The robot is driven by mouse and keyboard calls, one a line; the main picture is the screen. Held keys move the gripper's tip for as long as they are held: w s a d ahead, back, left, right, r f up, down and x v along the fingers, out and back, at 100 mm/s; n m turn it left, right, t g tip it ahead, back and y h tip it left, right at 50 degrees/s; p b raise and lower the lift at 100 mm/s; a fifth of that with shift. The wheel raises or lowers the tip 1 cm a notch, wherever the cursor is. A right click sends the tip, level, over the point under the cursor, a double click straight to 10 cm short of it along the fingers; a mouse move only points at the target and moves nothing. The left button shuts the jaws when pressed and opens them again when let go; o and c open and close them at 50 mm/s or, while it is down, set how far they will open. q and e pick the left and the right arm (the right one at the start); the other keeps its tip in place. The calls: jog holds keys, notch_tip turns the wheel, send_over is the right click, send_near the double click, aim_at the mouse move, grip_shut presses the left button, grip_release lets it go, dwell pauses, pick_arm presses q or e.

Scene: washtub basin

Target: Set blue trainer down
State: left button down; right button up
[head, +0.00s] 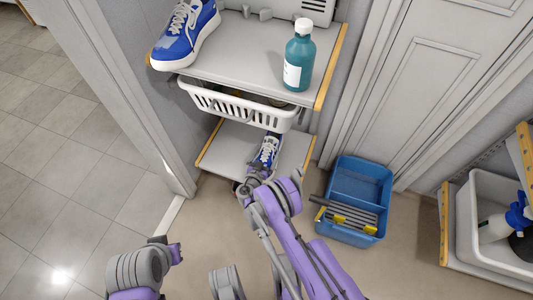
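A blue trainer (266,153) with white laces is at the lower shelf (230,150), beneath a white basket. My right gripper (254,180) is at the trainer's near end and overlaps it. Its fingers are small and partly hidden by my wrist, so I cannot tell whether they grip it. I also cannot tell whether the trainer rests on the shelf or is just above it. A second blue trainer (186,36) with a white sole stands on the top shelf at the left. My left gripper (170,248) is low at the left, away from both trainers; its opening is unclear.
A teal bottle (299,58) with a white cap stands on the top shelf (250,55). The white slotted basket (238,106) hangs below it. A blue caddy (359,183) stands on the floor right of my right arm. A white tub (482,235) is far right.

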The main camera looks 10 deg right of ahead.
jog(key=shift+r, duration=0.15)
jog(key=shift+s+a+r, duration=0.1)
jog(key=shift+s+a, duration=0.1)
jog(key=shift+s, duration=0.05)
jog(key=p+v, duration=0.2)
jog(key=v, duration=0.9)
jog(key=shift+s, duration=0.2)
jog(key=shift+w+d+r, duration=0.1)
jog(key=shift+w+r, duration=0.1)
jog(key=s+d+r+n+g+y, duration=0.1)
jog(key=d+r+g, duration=0.3)
jog(key=r, duration=0.6)
jog(key=s+d+r+n+g+y, duration=0.1)
jog(key=d+r+n+g, duration=0.1)
jog(key=d+r, duration=0.55)
jog(key=s+a+r+n+g+y, duration=0.1)
jog(key=s+r, duration=0.5)
jog(key=s, duration=0.7)
jog(key=s+a+r+n+g+y, duration=0.1)
jog(key=s+r+y, duration=0.4)
jog(key=s, duration=0.9)
jog(key=shift+a+r+n+g+y, duration=0.15)
jog(key=shift+r+n+g+y, duration=0.3)
jog(key=shift+n, duration=0.45)
